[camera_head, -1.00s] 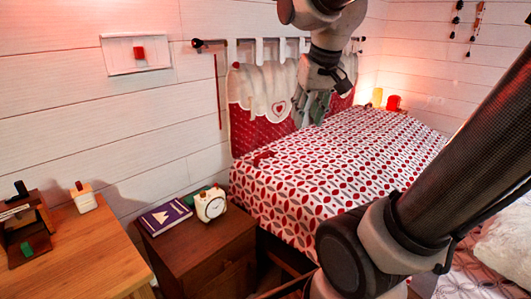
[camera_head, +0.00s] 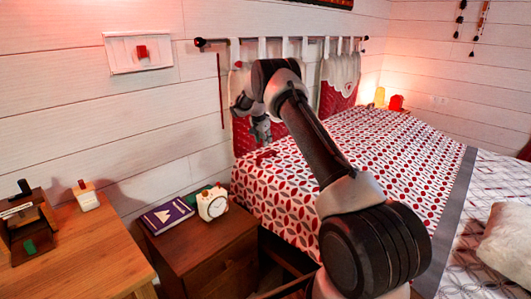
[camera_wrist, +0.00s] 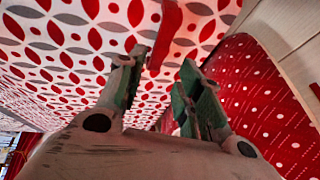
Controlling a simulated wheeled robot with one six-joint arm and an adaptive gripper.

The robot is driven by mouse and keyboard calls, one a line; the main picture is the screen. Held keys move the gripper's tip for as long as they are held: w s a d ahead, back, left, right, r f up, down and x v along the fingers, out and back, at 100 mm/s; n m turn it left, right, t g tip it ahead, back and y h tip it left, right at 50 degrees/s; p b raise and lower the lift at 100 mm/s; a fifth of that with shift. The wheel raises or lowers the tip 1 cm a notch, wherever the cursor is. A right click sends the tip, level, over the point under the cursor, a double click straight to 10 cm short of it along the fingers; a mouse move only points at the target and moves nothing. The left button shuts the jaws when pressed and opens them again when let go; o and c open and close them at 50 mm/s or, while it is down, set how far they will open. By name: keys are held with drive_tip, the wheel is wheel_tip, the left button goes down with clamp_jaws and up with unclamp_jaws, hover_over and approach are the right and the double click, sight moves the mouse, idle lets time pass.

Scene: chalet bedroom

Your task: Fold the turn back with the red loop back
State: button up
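The turn back (camera_head: 330,180) is a white cloth with red and grey leaf shapes, lying flat over the bed. It fills much of the wrist view (camera_wrist: 60,50). The red loop (camera_head: 265,156) is at its near left edge, by the wall. In the wrist view the red loop (camera_wrist: 166,35) is a strap just beyond the fingertips, in line with the gap between them. My gripper (camera_head: 262,139) is just above the loop. In the wrist view my gripper (camera_wrist: 162,65) has its green-padded fingers apart with nothing held between them. Whether a finger touches the cloth I cannot tell.
A red dotted headboard hanging (camera_head: 243,133) is close behind my gripper. A nightstand (camera_head: 200,250) with a clock (camera_head: 211,204) and purple book (camera_head: 167,216) stands left of the bed. A white pillow (camera_head: 508,245) lies at the right.

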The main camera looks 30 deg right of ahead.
sight(266, 154)
drive_tip(key=x, duration=0.9)
drive_tip(key=shift+f, duration=0.2)
clamp_jaws()
